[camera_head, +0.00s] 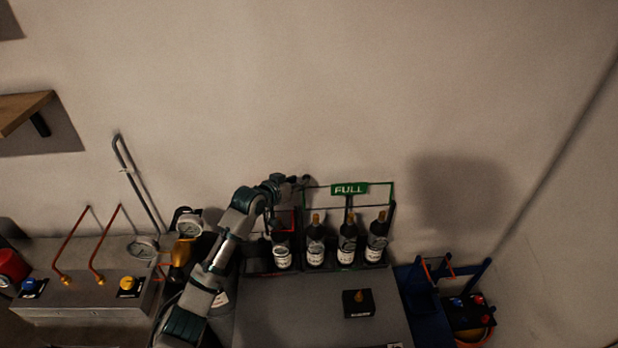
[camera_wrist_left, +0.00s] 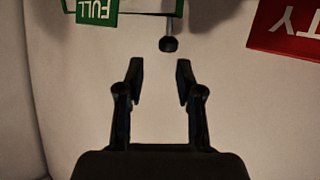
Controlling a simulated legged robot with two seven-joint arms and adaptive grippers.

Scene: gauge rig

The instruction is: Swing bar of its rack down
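The rack (camera_head: 392,205) has a thin green frame with a green FULL sign (camera_head: 349,188) and dark bottles (camera_head: 347,240) standing in it. In the left wrist view the FULL sign (camera_wrist_left: 96,10) is at the upper left, and a thin bar ends in a dark round knob (camera_wrist_left: 168,44). The knob is just beyond the fingertips, apart from them. My left gripper (camera_head: 302,183) is at the rack's upper left corner. In the wrist view its two fingers (camera_wrist_left: 157,72) are apart with nothing between them. My right gripper is out of view.
A red sign (camera_wrist_left: 290,28) is at the upper right of the wrist view. A blue stand (camera_head: 424,300) is at the right.

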